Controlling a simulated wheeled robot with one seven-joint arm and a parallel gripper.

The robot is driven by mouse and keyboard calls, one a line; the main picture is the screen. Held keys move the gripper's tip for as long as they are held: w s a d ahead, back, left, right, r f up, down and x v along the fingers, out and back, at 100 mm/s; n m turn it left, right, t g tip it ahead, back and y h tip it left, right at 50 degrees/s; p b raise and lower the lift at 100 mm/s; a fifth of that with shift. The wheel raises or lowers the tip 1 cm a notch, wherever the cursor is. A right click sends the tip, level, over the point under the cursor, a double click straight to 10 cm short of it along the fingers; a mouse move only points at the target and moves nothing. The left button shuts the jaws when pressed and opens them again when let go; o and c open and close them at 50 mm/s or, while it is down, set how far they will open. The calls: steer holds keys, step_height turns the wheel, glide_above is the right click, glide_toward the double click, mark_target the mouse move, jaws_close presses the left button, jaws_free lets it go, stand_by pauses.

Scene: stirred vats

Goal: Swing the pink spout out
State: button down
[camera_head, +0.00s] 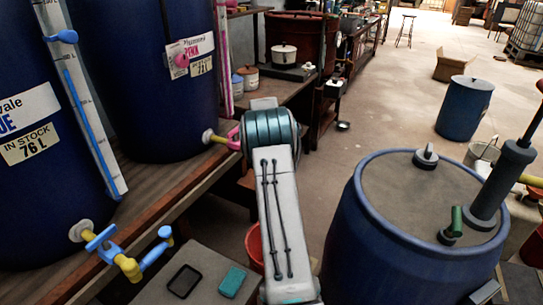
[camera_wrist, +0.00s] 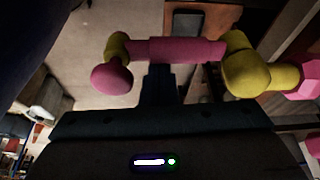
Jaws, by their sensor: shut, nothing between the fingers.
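The pink spout (camera_wrist: 180,50) lies across the upper part of the wrist view. It is a pink tube between a large yellow joint (camera_wrist: 247,65) on the right and a yellow elbow on the left, with a round pink end below the elbow. My gripper (camera_wrist: 159,74) is shut and empty, its dark fingers at the near side of the tube; I cannot tell whether they touch it. In the head view only a pink and yellow bit of the tap (camera_head: 225,137) shows on the blue vat (camera_head: 150,110) labelled pink. My arm hides the spout and gripper there.
A nearer blue vat (camera_head: 40,190) has a yellow tap with blue handle and spout (camera_head: 150,250) over the bench edge. A large blue lidded drum (camera_head: 385,240) stands right of my arm. A red bucket (camera_head: 254,245) is below. Open floor lies beyond.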

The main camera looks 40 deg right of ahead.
steer(key=w+d+r+p, duration=0.1)
steer(key=w+d+p, duration=0.1)
steer(key=d+p, duration=0.15)
steer(key=v, duration=0.9)
steer(key=shift+a+r, duration=0.2)
steer(key=shift+r, duration=0.2)
